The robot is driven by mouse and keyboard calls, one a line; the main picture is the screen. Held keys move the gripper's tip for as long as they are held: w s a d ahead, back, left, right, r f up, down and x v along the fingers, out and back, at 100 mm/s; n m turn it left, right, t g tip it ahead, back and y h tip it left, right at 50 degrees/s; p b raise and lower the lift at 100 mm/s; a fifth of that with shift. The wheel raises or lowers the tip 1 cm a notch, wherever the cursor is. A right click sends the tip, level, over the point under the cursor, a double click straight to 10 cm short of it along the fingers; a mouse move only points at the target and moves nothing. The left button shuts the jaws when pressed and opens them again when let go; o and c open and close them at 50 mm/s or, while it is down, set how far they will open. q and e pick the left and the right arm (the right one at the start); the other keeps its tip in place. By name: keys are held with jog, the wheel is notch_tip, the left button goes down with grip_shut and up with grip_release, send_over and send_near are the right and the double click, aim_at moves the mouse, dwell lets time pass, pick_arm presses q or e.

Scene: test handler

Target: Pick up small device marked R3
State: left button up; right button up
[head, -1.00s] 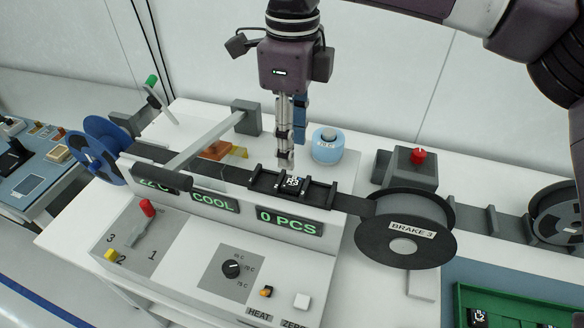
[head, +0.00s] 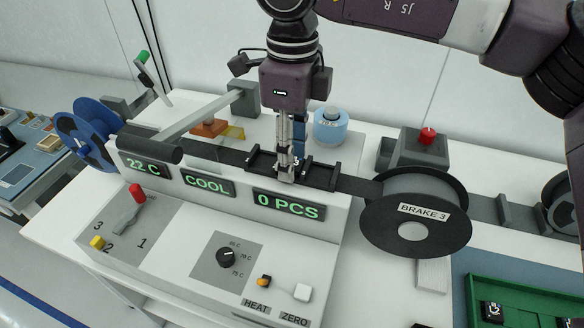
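My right gripper (head: 287,178) points straight down over the black guide (head: 322,176) on the tape track, behind the "0 PCS" display. Its fingertips reach down into the guide, where a small black device with white marking stood in view earlier. The fingers now cover that spot, so the device and its label cannot be made out. The fingers show nearly edge-on, and I cannot tell whether they are closed on the device. My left gripper is not in view.
A black "BRAKE 3" reel (head: 416,216) stands right of the guide, and a blue reel (head: 87,133) at the left. A grey arm (head: 201,112) spans the machine. A light-blue round container (head: 330,128) is behind. A green tray (head: 520,298) with dark devices lies lower right.

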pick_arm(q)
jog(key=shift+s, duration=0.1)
pick_arm(e)
jog(key=c, duration=0.9)
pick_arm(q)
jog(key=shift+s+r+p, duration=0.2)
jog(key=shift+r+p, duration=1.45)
pick_arm(e)
jog(key=shift+r, duration=2.55)
